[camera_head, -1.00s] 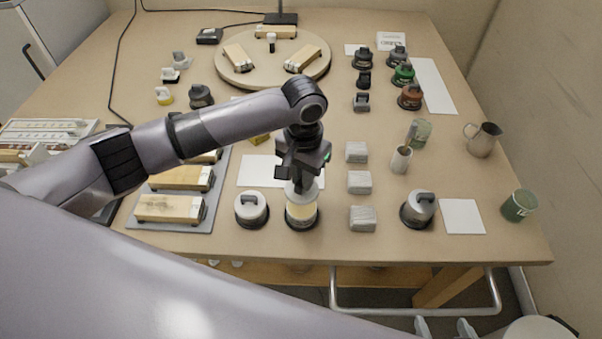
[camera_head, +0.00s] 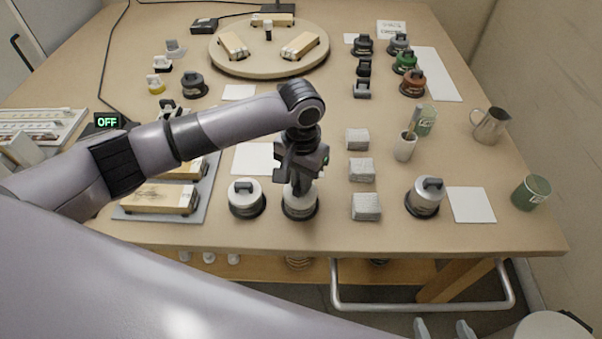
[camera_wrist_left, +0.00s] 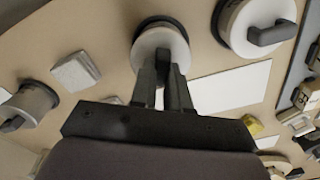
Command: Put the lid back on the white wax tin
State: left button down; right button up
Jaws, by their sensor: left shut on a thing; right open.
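The white wax tin (camera_head: 299,207) stands upright on its dark base near the front of the bench. Its white lid (camera_head: 312,190) sits at the tin's top, and no cream wax shows between them. My left gripper (camera_head: 298,183) is shut on the lid's handle from above. I cannot tell whether the lid is fully seated. My right gripper (camera_head: 443,328) is open and empty at the bottom edge, below the bench front.
A similar lidded tin (camera_head: 247,198) stands close on the left, another (camera_head: 425,196) further right. Grey blocks (camera_head: 366,207) stand in a column right of the tin. A white sheet (camera_head: 255,159) lies behind. A cup (camera_head: 404,147) and metal jug (camera_head: 489,126) are at right.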

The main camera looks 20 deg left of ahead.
pick_arm(q)
jog(key=shift+p, duration=1.2)
dwell(1.1)
jog(key=shift+f+p, duration=0.2)
jog(key=shift+p, duration=0.35)
dwell(1.0)
jog(key=shift+p, duration=0.55)
dwell(0.6)
jog(key=c, duration=0.5)
grip_release()
jog(key=shift+c, duration=0.2)
jog(key=shift+r, duration=0.1)
jog(key=shift+r+p, duration=1)
jog(key=shift+r, duration=2.4)
